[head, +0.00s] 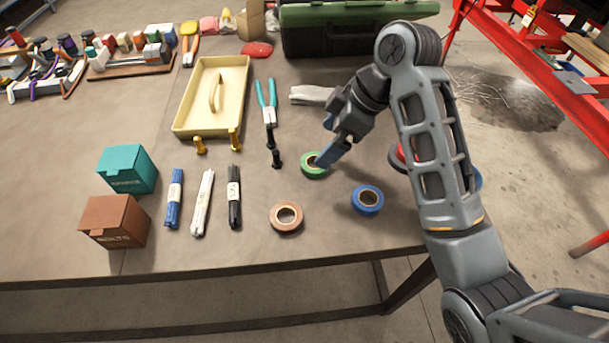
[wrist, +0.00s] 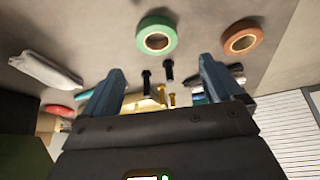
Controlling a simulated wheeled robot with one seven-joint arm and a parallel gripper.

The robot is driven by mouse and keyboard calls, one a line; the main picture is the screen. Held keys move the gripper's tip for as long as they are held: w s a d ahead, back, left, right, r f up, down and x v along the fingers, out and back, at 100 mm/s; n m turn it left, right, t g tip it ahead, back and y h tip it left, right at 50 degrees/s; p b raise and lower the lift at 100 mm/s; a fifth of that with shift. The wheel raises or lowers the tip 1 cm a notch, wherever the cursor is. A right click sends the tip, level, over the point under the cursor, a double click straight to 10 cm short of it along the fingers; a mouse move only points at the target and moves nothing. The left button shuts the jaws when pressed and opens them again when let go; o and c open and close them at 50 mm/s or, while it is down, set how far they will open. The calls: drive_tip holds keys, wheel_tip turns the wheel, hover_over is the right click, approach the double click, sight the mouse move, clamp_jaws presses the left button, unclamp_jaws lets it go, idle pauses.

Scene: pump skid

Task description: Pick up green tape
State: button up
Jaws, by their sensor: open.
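The green tape (head: 310,168) is a roll lying flat on the grey table. In the head view, my gripper (head: 328,156) is over its right side and hides part of it. In the wrist view the green tape (wrist: 156,18) is whole, at the top middle, beyond the open fingertips. My gripper (wrist: 162,85) is open with nothing between its blue fingers. I cannot tell whether a finger touches the roll.
A brown tape (head: 286,217) and a blue tape (head: 367,199) lie nearer the front edge. A red roll (head: 399,156) is partly behind my arm. Black bolts (head: 276,158), teal pliers (head: 267,104) and a grey cloth (head: 312,95) lie close by.

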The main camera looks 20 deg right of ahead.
sight(312, 167)
drive_tip(key=shift+s+d+f+n+g+b, duration=0.15)
drive_tip(key=shift+d+f+n+g+b, duration=0.05)
drive_tip(key=shift+d+n+g+b, duration=0.2)
drive_tip(key=shift+b+x, duration=0.95)
drive_tip(key=shift+x, duration=0.05)
drive_tip(key=shift+h, duration=0.3)
drive_tip(key=shift+x, duration=2.6)
drive_tip(key=shift+r, duration=0.1)
drive_tip(key=shift+d, duration=0.1)
drive_tip(key=c, duration=1)
